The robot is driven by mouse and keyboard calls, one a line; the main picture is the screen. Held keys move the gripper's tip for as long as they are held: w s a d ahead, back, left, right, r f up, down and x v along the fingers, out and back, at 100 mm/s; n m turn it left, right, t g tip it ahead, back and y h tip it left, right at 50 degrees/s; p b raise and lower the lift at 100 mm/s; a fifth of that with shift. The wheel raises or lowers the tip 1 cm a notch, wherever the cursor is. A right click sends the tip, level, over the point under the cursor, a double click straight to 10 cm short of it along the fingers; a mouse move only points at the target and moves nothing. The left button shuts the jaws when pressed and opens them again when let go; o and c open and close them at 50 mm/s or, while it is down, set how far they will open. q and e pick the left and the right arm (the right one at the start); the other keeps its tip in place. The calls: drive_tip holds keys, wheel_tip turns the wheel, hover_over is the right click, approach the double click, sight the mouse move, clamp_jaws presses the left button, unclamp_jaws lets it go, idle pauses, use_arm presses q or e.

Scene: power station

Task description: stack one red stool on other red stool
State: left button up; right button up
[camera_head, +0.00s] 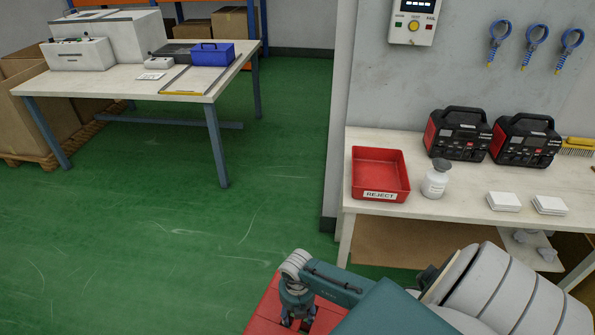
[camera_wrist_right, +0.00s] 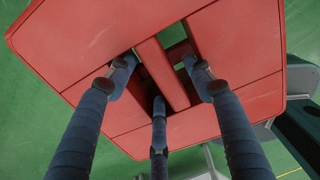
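A red stool (camera_head: 266,306) shows at the bottom edge of the head view, mostly cut off and partly hidden by my right arm. My right gripper (camera_head: 297,320) points down over its seat. In the right wrist view the square red seat (camera_wrist_right: 85,35) fills most of the picture, with a bar between two slots at its middle. The blue-grey fingers of my right gripper (camera_wrist_right: 159,80) are spread apart at these slots, on both sides of the bar, with gaps to it. I cannot tell how deep the fingertips are. A second stool cannot be made out. My left gripper is out of view.
A workbench (camera_head: 440,208) at right holds a red reject bin (camera_head: 380,170), a white bottle (camera_head: 435,180) and two black-red devices (camera_head: 458,135). Another table (camera_head: 135,85) stands at the back left. The green floor (camera_head: 150,240) at left is clear.

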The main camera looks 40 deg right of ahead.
drive_tip(key=shift+s+f, duration=0.1)
drive_tip(key=shift+s, duration=0.05)
wheel_tip(320, 180, up, 12)
idle(0.5)
idle(0.6)
